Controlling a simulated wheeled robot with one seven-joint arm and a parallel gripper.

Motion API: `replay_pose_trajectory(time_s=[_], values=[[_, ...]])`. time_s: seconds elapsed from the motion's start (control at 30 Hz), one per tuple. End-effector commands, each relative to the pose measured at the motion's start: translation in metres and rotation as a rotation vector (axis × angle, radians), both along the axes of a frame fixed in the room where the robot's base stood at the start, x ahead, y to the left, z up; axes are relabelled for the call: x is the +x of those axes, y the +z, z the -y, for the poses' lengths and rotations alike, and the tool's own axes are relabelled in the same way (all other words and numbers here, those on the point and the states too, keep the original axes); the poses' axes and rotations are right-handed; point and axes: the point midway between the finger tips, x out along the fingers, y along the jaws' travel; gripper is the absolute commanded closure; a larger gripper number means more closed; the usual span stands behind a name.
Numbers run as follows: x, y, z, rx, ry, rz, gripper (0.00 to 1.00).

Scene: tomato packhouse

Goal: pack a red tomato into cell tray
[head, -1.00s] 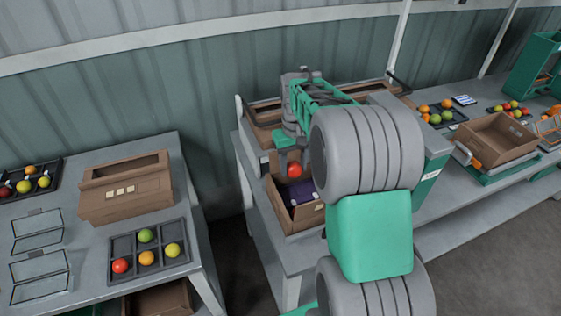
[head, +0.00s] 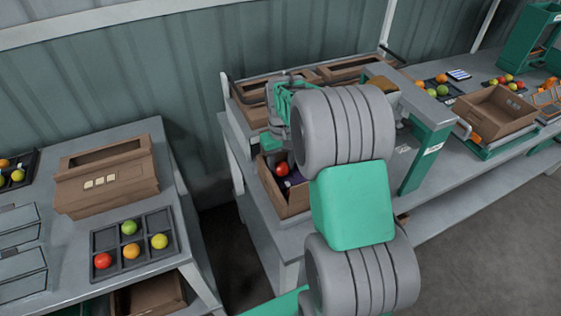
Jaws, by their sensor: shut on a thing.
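A red tomato (head: 282,169) shows just below my gripper (head: 279,164), at the open top of a brown box (head: 290,203) on the middle bench. My gripper is shut on the tomato. Its fingertips are small and partly hidden by my arm. A dark cell tray (head: 113,276) lies on the left bench, well left of my gripper. Its front row holds a red, an orange and a yellow tomato, and a green one sits in the back middle cell. The back left and back right cells look empty.
A brown carton (head: 110,190) stands behind the tray on the left bench (head: 205,268). Clear cases (head: 18,265) lie left of the tray. A gap separates the left bench from the middle bench. A green-and-grey frame (head: 424,160) stands right of my arm.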

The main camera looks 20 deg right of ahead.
Motion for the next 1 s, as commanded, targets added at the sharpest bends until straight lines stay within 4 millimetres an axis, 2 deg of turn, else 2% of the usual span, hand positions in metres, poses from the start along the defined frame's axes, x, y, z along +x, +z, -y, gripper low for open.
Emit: replay_pose_trajectory(time_s=[0.03, 0.17, 0.97, 1.0], values=[[0.0000, -0.0070, 0.0001, 0.000, 0.000, 0.000, 0.74], [0.0003, -0.0120, 0.0003, 0.000, -0.001, 0.001, 0.74], [-0.0024, -0.0117, 0.0002, 0.000, 0.000, 0.001, 0.74], [-0.0024, -0.0117, 0.0001, 0.000, 0.000, 0.001, 0.53]])
